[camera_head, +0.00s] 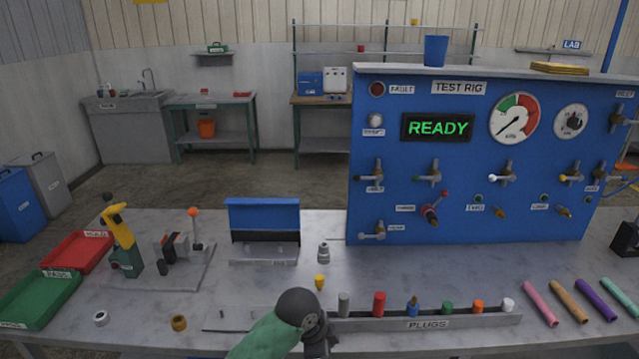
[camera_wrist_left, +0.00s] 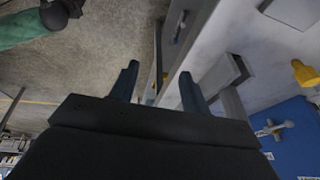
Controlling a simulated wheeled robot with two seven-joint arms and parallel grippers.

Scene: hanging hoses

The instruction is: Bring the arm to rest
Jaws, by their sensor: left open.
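My left gripper (camera_wrist_left: 158,72) shows in the left wrist view with its two dark fingers apart and nothing between them. Floor and a grey edge lie behind the fingers. In the head view, a green and dark arm link of mine (camera_head: 296,308) reaches in at the bottom middle, in front of the plug rack (camera_head: 430,324). The jaws cannot be made out there. A green and dark arm part (camera_wrist_left: 30,25) also shows at the top left of the wrist view. My right gripper is not seen.
The blue test rig (camera_head: 460,205) stands at the back right of the grey table (camera_head: 270,280), its display reading READY. Several plugs stand in the rack. Coloured hoses (camera_head: 570,301) lie at the right. A green tray (camera_head: 40,298) and red tray (camera_head: 78,252) are at left.

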